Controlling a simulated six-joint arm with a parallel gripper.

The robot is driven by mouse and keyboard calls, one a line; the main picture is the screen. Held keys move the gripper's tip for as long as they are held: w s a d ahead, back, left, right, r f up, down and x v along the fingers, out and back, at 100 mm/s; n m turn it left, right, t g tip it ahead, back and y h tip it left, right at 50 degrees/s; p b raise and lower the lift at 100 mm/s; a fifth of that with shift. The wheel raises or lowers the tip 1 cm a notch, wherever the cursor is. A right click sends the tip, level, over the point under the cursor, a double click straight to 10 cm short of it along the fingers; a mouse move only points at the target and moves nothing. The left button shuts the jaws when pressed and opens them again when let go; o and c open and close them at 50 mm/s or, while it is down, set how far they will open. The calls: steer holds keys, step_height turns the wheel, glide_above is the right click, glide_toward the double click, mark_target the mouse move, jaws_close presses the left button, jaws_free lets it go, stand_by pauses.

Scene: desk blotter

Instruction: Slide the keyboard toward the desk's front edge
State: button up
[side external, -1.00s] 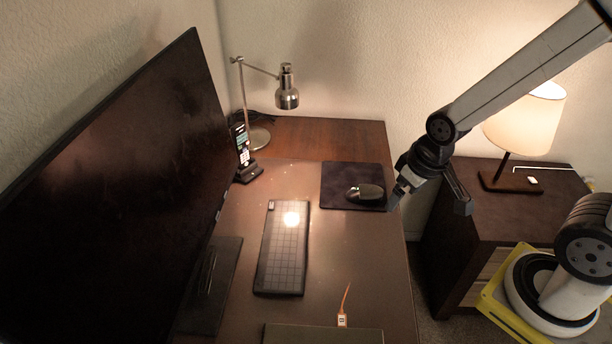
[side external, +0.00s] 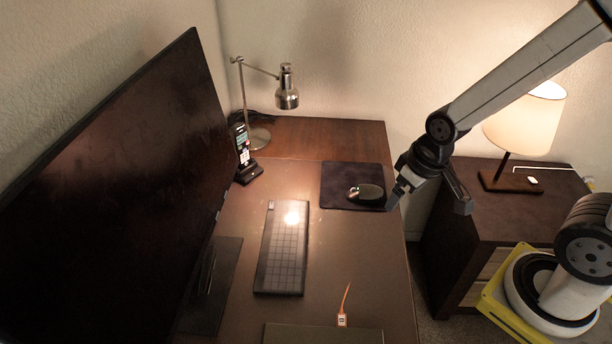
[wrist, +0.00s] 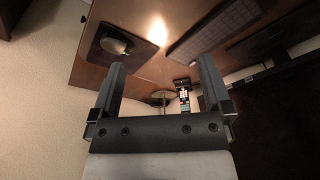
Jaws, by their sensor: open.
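The dark, flat keyboard (side external: 281,255) lies on the brown desk (side external: 350,255) in front of the monitor, with a bright glare spot near its far end. It also shows at the upper right in the wrist view (wrist: 213,28). My gripper (side external: 430,208) is open and empty, raised near the desk's right edge beside the mouse pad, well to the right of the keyboard. In the wrist view my gripper's two fingers (wrist: 160,75) are spread apart with nothing between them.
A mouse (side external: 366,193) sits on a dark mouse pad (side external: 336,180). A large monitor (side external: 120,190) stands at left. A cordless phone (side external: 243,150) and desk lamp (side external: 287,95) are behind. An orange cable (side external: 345,300) lies near a dark flat object (side external: 320,334).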

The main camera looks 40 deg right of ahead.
steer(key=c, duration=0.6)
steer(key=shift+w+a, duration=0.2)
steer(key=shift+w, duration=0.4)
steer(key=c, duration=0.7)
steer(key=w+a+f+n, duration=0.1)
steer(key=w+a, duration=0.1)
steer(key=w, duration=0.2)
steer(key=w+a+f+n+y, duration=0.1)
steer(key=w+a+f+n, duration=0.1)
steer(key=w, duration=0.3)
steer(key=w+a+f+n, duration=0.1)
steer(key=w+a, duration=0.1)
steer(key=w, duration=0.3)
steer(key=shift+a+f+n, duration=0.25)
steer(key=shift+f+n, duration=0.05)
steer(key=shift+n, duration=0.1)
jaws_close()
steer(key=w+a+f+n+y, duration=0.1)
steer(key=w+a+f+n, duration=0.3)
steer(key=w+a+f, duration=0.5)
steer(key=shift+w+f+n+y, duration=0.25)
steer(key=shift+f+n+y, duration=0.05)
steer(key=shift+f+y, duration=0.1)
